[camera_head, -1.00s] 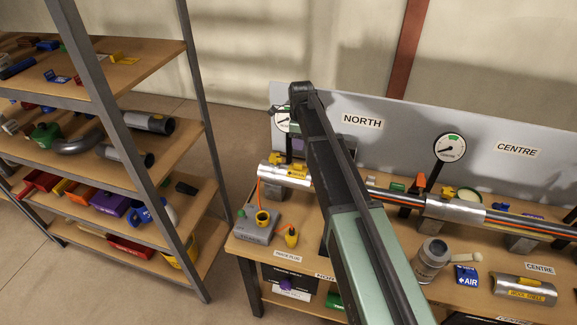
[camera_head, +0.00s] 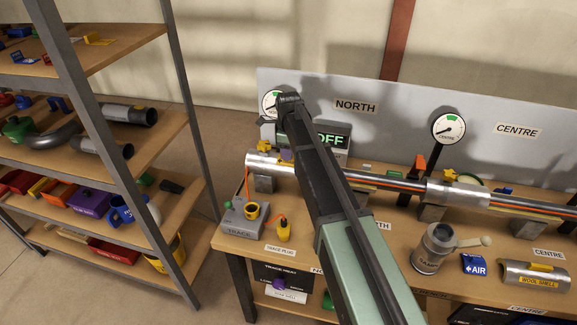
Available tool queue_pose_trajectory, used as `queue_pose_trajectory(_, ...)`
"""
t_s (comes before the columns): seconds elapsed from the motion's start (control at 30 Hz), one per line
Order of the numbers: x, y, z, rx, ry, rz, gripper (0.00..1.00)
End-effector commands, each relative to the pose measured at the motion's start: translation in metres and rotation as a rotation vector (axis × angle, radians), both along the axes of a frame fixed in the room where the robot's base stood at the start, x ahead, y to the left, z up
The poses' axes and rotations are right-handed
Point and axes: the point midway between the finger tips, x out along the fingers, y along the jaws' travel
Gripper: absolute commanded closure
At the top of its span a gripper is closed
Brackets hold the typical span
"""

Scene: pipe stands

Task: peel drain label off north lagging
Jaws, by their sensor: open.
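The north lagging (camera_head: 262,163) is a silver sleeve on the left end of the pipe, below the NORTH sign (camera_head: 356,107). Its left end shows, and my arm crosses in front of the part to the right. I cannot make out the drain label now; that side of the sleeve is covered by my arm. A yellow fitting (camera_head: 264,146) stands at the sleeve's upper left. My gripper is not visible; only my dark and green arm links show, so its distance from the lagging cannot be told.
A metal can (camera_head: 434,247), a blue AIR tag (camera_head: 474,265) and a loose silver shell (camera_head: 533,275) lie at right. A loaded shelf (camera_head: 110,175) stands at left.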

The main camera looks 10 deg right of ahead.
Motion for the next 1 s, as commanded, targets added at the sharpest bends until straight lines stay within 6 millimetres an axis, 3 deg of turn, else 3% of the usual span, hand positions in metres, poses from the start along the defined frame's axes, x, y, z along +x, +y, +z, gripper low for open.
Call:
queue_pose_trajectory(0.03,0.0,0.0,-0.007,0.0,0.0,0.0,0.57)
queue_pose_trajectory(0.2,0.0,0.0,-0.003,0.0,0.0,0.0,0.57)
queue_pose_trajectory(0.5,0.0,0.0,-0.003,0.0,0.0,0.0,1.0)
queue_pose_trajectory(0.83,0.0,0.0,-0.001,0.0,0.0,0.0,1.0)
queue_pose_trajectory(1.0,0.0,0.0,0.012,0.0,0.0,0.0,1.0)
